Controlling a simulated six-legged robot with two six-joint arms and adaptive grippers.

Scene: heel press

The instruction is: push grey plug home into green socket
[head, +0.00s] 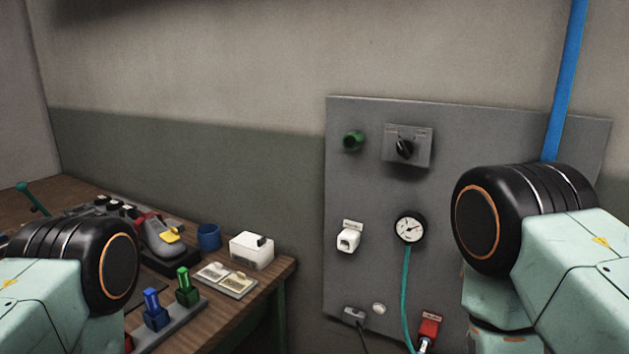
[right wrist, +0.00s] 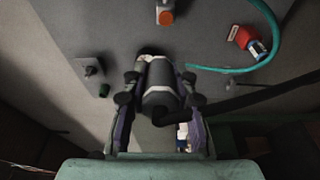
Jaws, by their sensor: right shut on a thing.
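The green socket (head: 353,140) is high on the grey panel in the head view, left of a knob box; a small dark green shape (right wrist: 104,90), probably the same socket, shows in the right wrist view. My right gripper (right wrist: 160,88) is shut on the dark grey cylindrical plug (right wrist: 158,76), in front of the panel and apart from the green socket. The plug's far end overlaps the panel, so I cannot tell its distance. My right gripper is hidden in the head view. My left arm shows at the lower left, but its gripper is out of view.
The panel (head: 460,270) also carries a knob box (head: 405,146), white socket (head: 348,238), gauge (head: 409,229), teal hose (head: 405,290), red connector (head: 429,328) and small grey fitting with dark cable (head: 354,314). A cluttered wooden bench (head: 232,310) stands left. A blue pipe (head: 565,80) rises right.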

